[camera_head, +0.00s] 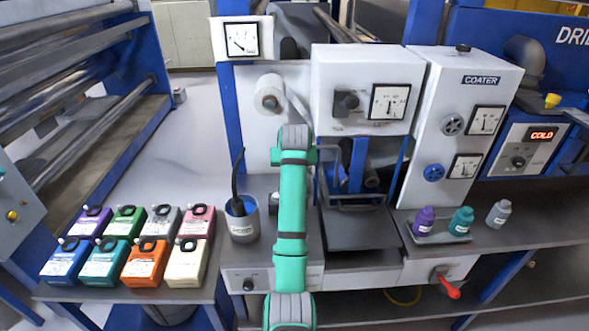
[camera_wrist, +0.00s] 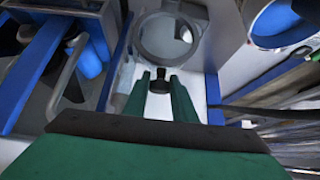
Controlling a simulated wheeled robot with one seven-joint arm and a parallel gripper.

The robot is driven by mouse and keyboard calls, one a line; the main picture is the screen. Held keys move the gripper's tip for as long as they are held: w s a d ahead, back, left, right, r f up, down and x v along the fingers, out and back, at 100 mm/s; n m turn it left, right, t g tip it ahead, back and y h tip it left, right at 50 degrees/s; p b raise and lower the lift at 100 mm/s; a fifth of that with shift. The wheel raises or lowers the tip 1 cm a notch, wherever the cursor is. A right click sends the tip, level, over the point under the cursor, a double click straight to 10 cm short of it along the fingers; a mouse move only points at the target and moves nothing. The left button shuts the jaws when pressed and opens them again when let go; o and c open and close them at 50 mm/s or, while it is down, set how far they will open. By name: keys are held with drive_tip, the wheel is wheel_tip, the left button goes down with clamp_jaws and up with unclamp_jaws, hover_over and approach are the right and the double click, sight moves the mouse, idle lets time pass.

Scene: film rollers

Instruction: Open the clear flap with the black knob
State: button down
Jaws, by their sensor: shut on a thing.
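In the wrist view my gripper (camera_wrist: 158,92) has its two green fingers on either side of the small black knob (camera_wrist: 160,82), closed on it. The clear flap (camera_wrist: 191,88) is a pale see-through panel behind the knob; its edges are hard to make out. A round grey ring-shaped part (camera_wrist: 172,38) lies just beyond it. In the head view my green arm reaches toward the coater from the front, and it hides the fingers, knob and flap.
A cup (camera_head: 243,224) with a black-handled tool stands left of my arm. Several coloured boxes (camera_head: 145,262) sit further left. A white gauge box (camera_head: 362,90) and a dark tray (camera_head: 362,228) are right of my arm. Small bottles (camera_head: 461,221) stand further right.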

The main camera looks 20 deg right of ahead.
drive_tip(key=shift+r, duration=0.2)
drive_tip(key=c, duration=1.5)
unclamp_jaws()
drive_tip(key=shift+f, duration=0.1)
drive_tip(key=v, duration=1)
drive_tip(key=shift+s+r, duration=0.15)
drive_tip(key=shift+r, duration=0.2)
